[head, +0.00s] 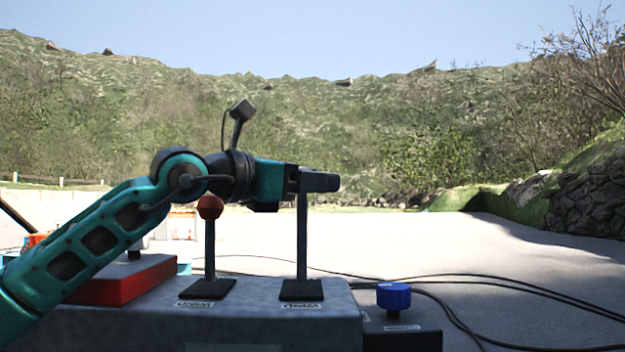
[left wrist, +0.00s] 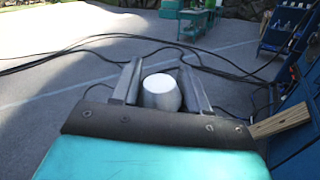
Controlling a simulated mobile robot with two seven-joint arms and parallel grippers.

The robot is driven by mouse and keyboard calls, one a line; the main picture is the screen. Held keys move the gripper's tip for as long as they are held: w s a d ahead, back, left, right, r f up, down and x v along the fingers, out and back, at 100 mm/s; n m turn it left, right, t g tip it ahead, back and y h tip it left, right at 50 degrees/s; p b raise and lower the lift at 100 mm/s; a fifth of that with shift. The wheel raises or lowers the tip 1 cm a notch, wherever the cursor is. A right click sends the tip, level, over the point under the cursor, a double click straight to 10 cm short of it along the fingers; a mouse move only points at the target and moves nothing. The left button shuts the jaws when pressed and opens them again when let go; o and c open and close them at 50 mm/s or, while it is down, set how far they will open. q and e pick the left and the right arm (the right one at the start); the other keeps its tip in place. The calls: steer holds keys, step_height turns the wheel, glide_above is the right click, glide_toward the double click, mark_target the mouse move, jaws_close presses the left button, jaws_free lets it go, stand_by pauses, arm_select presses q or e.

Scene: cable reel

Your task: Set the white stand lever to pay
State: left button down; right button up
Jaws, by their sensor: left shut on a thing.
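My left gripper (head: 320,182) reaches in from the left and is shut on the top of an upright lever (head: 302,240). The left wrist view shows the lever's white knob (left wrist: 161,92) between the two fingers. In the head view the fingers hide this knob. The lever's grey rod rises from a dark plate on the grey console (head: 260,318), with a small label in front that I cannot read clearly. My right gripper is in neither view.
A second lever with a red ball knob (head: 210,207) stands just left of the held one. A red box (head: 125,280) is further left, partly behind my arm. A blue knob (head: 394,297) sits lower right. Black cables (head: 500,287) lie on the ground at right.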

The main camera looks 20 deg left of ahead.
arm_select(q)
steer(key=w+a+f+n+g+y+p, duration=0.1)
steer(key=w+n+g+p, duration=0.1)
steer(key=w+p, duration=0.3)
steer(key=shift+w+a+f+n+g+p, duration=0.35)
steer(key=shift+n+p, duration=0.45)
steer(key=shift+p, duration=0.25)
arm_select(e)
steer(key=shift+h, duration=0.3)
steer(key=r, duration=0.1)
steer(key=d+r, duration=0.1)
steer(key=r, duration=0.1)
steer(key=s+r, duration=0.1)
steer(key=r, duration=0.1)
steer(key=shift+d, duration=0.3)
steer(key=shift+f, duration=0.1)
arm_select(q)
steer(key=c, duration=0.6)
jaws_free()
steer(key=shift+r, duration=0.1)
steer(key=shift+r+p, duration=1.45)
steer(key=shift+r, duration=8.45)
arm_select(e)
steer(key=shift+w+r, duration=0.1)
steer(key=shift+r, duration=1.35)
